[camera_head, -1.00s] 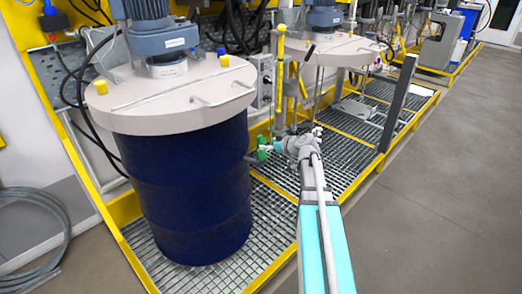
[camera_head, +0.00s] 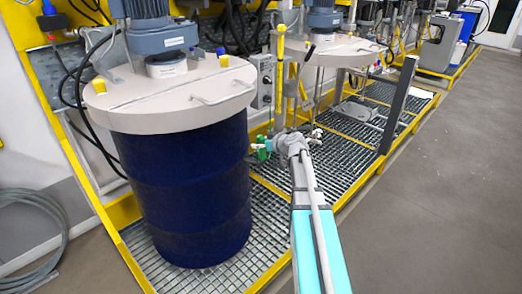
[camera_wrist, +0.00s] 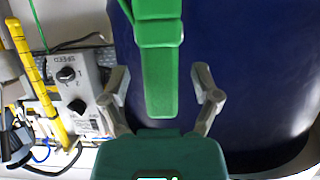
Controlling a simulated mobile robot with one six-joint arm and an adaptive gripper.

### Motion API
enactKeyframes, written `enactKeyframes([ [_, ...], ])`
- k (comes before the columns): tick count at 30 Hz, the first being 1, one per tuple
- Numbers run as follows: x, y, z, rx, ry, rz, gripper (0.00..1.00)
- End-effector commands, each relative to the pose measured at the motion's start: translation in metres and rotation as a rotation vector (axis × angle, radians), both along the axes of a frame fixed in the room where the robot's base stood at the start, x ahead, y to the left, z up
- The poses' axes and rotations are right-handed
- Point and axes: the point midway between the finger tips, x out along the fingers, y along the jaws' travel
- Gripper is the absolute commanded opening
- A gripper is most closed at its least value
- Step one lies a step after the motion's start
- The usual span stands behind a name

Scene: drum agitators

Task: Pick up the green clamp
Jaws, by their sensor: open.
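The green clamp (camera_wrist: 160,70) hangs in the upper middle of the wrist view, its long green body pointing down toward my palm. My gripper (camera_wrist: 161,82) is open, with one grey finger on each side of the clamp and a visible gap to both. In the head view, the green clamp (camera_head: 262,147) is a small patch at the right side of the blue drum, partly hidden. My gripper (camera_head: 277,143) is right beside it there, small and hard to make out.
The blue drum (camera_head: 190,190) with a pale lid stands close to my gripper and fills the wrist view's background. A control box with a speed knob (camera_wrist: 67,74) and a yellow post (camera_wrist: 35,75) are at the left there. The grey floor (camera_head: 440,220) at right is clear.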

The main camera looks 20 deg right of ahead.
Motion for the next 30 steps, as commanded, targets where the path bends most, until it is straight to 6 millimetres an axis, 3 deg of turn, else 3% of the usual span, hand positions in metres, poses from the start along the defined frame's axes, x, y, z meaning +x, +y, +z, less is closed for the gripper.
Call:
enactKeyframes([
  [14, -0.0002, 0.0011, 0.0004, -0.001, 0.000, 0.001, 0.80],
  [17, -0.0002, 0.0010, 0.0004, -0.001, 0.000, 0.001, 0.65],
  [27, -0.0002, 0.0009, 0.0003, -0.001, 0.000, 0.001, 0.02],
  [30, -0.0002, 0.0009, 0.0004, 0.000, 0.000, 0.001, 0.00],
])
